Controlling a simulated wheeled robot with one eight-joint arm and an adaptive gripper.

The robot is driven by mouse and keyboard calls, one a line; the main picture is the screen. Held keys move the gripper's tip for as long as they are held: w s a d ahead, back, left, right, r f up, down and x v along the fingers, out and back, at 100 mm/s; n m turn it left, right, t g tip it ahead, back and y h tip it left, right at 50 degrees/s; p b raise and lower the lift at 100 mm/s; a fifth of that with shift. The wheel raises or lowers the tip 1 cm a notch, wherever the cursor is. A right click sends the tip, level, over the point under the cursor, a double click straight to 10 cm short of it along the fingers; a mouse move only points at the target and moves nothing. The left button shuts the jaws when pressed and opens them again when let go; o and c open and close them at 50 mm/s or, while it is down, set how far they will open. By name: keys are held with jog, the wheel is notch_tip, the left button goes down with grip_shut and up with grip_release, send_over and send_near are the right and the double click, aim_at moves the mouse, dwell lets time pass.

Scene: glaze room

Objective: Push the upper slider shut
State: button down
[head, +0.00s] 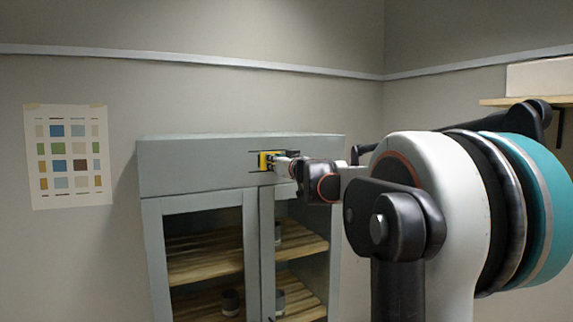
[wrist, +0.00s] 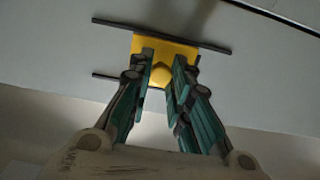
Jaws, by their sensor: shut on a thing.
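The upper slider is a yellow block with a knob (wrist: 162,73) between two dark rails (wrist: 175,34) on the cabinet's upper front panel. In the head view the yellow slider (head: 264,161) sits right of the panel's middle, between the ends of its rails. My gripper (head: 285,164) reaches it from the right in the head view. Part of the slider and the right part of the rails are hidden by my gripper in the head view.
The grey cabinet (head: 190,168) has two framed glass-like doors below, with wooden shelves (head: 205,264) and small pots (head: 230,302) inside. A colour chart (head: 68,157) hangs on the left wall. A wall shelf (head: 530,101) with a pale box (head: 540,77) is at upper right.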

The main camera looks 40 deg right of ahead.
aim_at(262, 161)
jog(key=a, duration=0.2)
jog(key=shift+w+a, duration=0.35)
jog(key=shift+d, duration=0.15)
jog(key=c, duration=1.8)
grip_release()
jog(key=o, duration=0.3)
jog(key=shift+o, duration=0.2)
jog(key=shift+a, duration=0.3)
jog(key=shift+d, duration=0.1)
jog(key=shift+d, duration=0.1)
jog(key=shift+s, duration=0.3)
jog(key=v, duration=0.7)
